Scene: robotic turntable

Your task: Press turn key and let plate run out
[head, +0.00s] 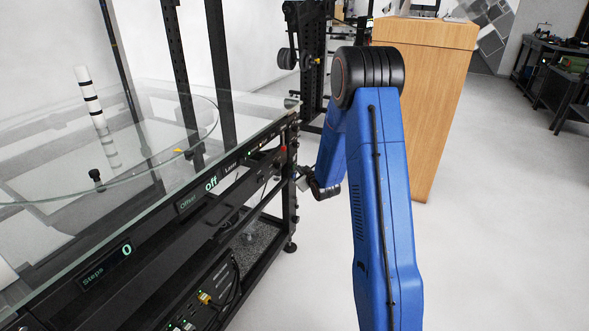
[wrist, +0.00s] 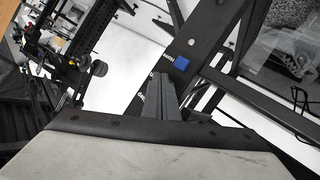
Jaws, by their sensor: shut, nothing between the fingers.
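I cannot tell how large the gap is. In the head view my gripper (head: 304,178) is partly hidden at the right end of the frame. The round clear plate (head: 208,137) lies level on the table at the left. The steps display (head: 126,250) reads 0, and the offset display (head: 211,184) reads off.
A white post with black bands (head: 90,98) and a black knob (head: 96,177) stand on the turntable. A red part (head: 283,149) sits at the rail's right end. A wooden cabinet (head: 440,110) stands behind my arm. The floor to the right is clear.

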